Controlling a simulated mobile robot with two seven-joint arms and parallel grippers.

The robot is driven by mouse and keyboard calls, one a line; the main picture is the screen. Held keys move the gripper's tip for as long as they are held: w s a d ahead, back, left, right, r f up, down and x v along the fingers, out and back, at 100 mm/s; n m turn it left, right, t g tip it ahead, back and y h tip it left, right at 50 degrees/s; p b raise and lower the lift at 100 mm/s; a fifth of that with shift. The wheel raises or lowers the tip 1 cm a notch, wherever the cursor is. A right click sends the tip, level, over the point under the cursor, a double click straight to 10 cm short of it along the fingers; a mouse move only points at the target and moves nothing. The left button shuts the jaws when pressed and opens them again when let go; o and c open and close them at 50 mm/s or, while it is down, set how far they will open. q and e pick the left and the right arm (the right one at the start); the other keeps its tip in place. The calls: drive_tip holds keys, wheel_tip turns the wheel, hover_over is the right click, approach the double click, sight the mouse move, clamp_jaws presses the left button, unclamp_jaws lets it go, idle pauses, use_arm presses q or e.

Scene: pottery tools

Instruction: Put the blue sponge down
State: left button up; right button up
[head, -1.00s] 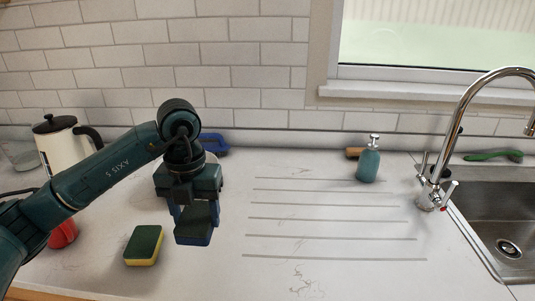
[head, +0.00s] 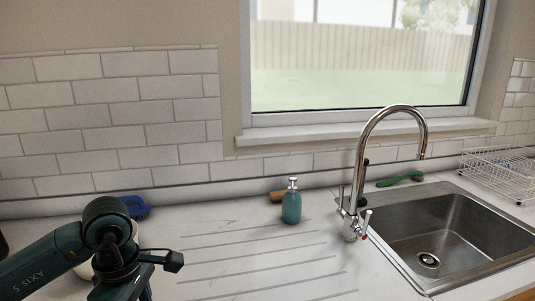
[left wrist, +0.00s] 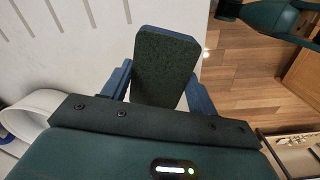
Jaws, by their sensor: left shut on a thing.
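The blue sponge (left wrist: 165,62) is held in my left gripper (left wrist: 160,88). In the left wrist view its dark green scouring face shows, with one blue finger on each side. My left wrist is at the lower left of the head view. The fingers and the sponge are not visible in that view. In the left wrist view the sponge overlaps the counter edge and the wooden floor. My right gripper is not identifiable in either view.
A teal soap bottle (head: 291,207) stands beyond the grooved drainer (head: 255,262). The tap (head: 361,180) and steel sink (head: 440,235) are to the right, with a green brush (head: 402,179) behind. A wire rack (head: 500,170) stands far right. The grooved area looks clear.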

use_arm(q)
drive_tip(key=m, duration=0.3)
drive_tip(key=d+m, duration=0.1)
drive_tip(key=shift+s+f+m, duration=0.3)
drive_tip(key=shift+f+m, duration=0.05)
drive_tip(key=shift+m, duration=0.05)
drive_tip(key=m, duration=0.4)
drive_tip(key=shift+s+d+f+m, duration=0.25)
drive_tip(key=shift+d+f+m, duration=0.05)
drive_tip(key=shift+d+m, duration=0.1)
drive_tip(key=m, duration=0.4)
drive_tip(key=shift+s+d+f, duration=0.25)
drive_tip(key=shift+d+f, duration=0.05)
drive_tip(key=shift+d, duration=0.05)
drive_tip(key=m, duration=0.3)
drive_tip(key=shift+s+d+f+m, duration=0.2)
drive_tip(key=shift+d+m, duration=0.1)
